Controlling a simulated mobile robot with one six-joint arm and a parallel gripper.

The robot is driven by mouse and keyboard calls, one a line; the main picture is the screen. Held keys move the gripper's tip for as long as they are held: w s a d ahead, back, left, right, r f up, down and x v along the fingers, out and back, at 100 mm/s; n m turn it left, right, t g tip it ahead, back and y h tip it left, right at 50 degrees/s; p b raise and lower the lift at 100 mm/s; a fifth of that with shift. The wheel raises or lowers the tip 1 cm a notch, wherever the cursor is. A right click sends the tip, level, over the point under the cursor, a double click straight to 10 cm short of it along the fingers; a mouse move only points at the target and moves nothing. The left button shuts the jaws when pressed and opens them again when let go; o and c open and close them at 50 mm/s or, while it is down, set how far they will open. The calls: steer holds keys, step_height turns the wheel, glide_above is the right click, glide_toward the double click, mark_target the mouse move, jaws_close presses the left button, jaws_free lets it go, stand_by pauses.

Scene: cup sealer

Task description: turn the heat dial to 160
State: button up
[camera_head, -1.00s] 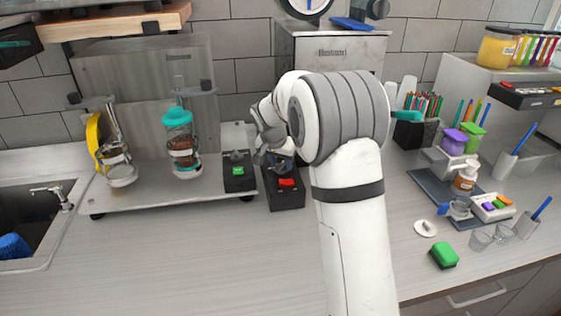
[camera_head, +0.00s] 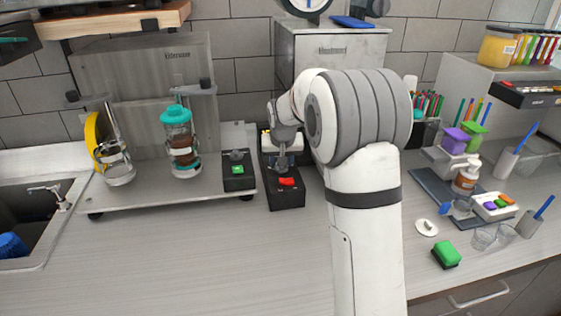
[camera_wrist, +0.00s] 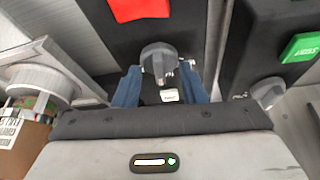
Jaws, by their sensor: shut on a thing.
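The heat dial (camera_wrist: 159,58) is a grey ridged knob on a black control box (camera_head: 288,200) with a red switch (camera_head: 287,182). In the wrist view the red switch (camera_wrist: 140,8) lies beyond the knob. My gripper (camera_wrist: 160,74) has its blue fingers on either side of the dial and is shut on it. In the head view my gripper (camera_head: 281,158) is over the box behind the red switch, and the dial is largely hidden there. A small white label (camera_wrist: 168,95) shows between the fingers, too small to read. I cannot tell the dial's setting.
A second black box with a green switch (camera_head: 238,170) and its own grey knob (camera_head: 236,155) stands close on the left. Further left are a teal-lidded jar (camera_head: 180,143) and a steel stand. The front counter is clear.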

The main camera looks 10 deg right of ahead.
mark_target(283, 176)
steer(key=shift+n+y, duration=0.3)
steer(key=shift+n, duration=0.2)
steer(key=shift+r, duration=0.1)
steer(key=o, duration=1)
steer(key=shift+c, duration=0.2)
steer(key=b+v, duration=0.1)
steer(key=v, duration=0.6)
steer(key=shift+s+r, duration=0.2)
steer(key=shift+r, duration=0.1)
